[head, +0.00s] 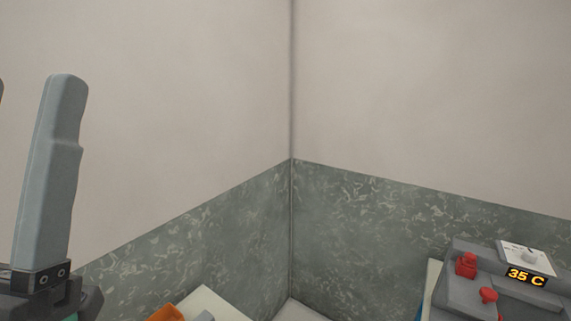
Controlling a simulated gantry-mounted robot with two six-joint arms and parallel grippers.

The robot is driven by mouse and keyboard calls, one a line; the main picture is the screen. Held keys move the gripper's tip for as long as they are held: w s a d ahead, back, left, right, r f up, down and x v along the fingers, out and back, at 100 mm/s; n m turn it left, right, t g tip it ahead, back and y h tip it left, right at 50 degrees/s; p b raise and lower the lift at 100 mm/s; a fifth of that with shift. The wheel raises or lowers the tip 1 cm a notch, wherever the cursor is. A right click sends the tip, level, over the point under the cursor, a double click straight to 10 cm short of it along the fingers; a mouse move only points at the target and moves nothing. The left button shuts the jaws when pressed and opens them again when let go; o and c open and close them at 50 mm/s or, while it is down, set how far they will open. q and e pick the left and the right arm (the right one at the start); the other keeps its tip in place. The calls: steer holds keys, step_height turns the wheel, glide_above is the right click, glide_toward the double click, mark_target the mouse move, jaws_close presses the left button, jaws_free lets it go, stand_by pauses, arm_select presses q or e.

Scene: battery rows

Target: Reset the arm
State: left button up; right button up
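In the head view, my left gripper (33,90) stands at the far left edge and points upward. One long grey finger shows almost whole, with its dark mount at the bottom left. Only a sliver of what looks like the other finger shows at the picture's edge, with bare wall in the gap between them. Nothing is seen held there. My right gripper is not in view.
A grey device (463,295) with red knobs and a display (526,276) reading "35 C" stands at the bottom right. An orange item (165,314) and a pale surface (222,304) show at the bottom edge. Two walls meet in a corner (291,160).

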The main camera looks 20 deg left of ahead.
arm_select(q)
steer(key=w+d+f+g+h, duration=0.2)
steer(key=w+f+h, duration=0.1)
steer(key=w+h, duration=0.1)
step_height(320, 180, up, 32)
steer(key=g+p, duration=0.1)
steer(key=p, duration=3.2)
steer(key=shift+w+r+n, duration=0.25)
steer(key=shift+w+n, duration=0.05)
steer(key=shift+a, duration=0.1)
step_height(320, 180, down, 35)
steer(key=b, duration=3.5)
steer(key=shift+f, duration=0.15)
